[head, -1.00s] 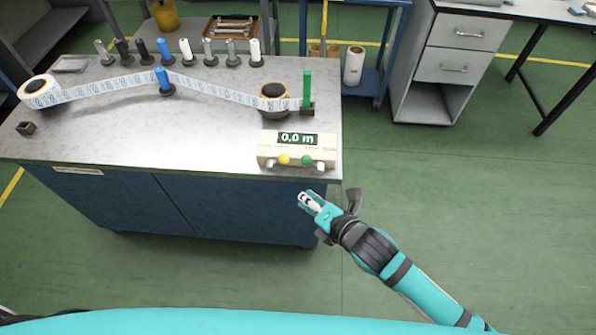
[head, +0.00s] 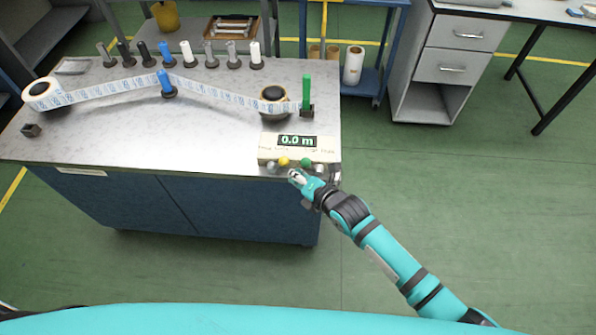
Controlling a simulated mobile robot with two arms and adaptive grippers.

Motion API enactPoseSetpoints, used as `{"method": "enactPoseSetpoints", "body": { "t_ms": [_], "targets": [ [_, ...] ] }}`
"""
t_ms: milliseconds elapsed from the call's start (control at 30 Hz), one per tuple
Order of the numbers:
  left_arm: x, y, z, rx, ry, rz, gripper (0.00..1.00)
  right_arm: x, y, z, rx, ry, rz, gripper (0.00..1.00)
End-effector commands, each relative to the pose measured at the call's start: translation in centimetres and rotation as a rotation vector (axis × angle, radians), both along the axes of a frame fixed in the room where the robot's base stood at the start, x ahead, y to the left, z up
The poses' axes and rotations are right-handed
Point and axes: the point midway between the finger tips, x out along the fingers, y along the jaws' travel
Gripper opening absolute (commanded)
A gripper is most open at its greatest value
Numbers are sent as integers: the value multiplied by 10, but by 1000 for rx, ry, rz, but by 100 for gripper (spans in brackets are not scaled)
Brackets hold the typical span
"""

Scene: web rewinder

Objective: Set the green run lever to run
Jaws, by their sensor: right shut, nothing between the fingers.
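A green upright lever (head: 306,90) stands on a dark base at the right end of the table, beside the rewind roll (head: 274,98). A cream control box (head: 268,152) in front of it has a display reading 0.0 m. On its front are a yellow knob (head: 284,162) and a green knob (head: 306,162). I cannot tell from the picture which green part is the run lever. My right gripper (head: 293,175) is shut and empty, just in front of the box below the two knobs. Contact is not visible. My left gripper is out of view.
A printed web (head: 115,87) runs from the supply roll (head: 42,93) over a blue roller (head: 165,84) to the rewind roll. Several spindles line the table's back edge. The middle front of the tabletop (head: 150,135) is clear.

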Motion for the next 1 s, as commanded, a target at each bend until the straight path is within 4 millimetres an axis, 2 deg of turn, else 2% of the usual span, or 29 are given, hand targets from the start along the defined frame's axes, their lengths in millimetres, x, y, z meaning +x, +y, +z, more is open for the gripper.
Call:
{"method": "enactPoseSetpoints", "body": {
  "t_ms": [467, 1000],
  "targets": [
    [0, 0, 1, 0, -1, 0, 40, 2, -4, 2, 2, -1, 0, 0],
    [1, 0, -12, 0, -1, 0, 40, 2, -7, 6, 88, -1, 1, 0]
  ]
}}
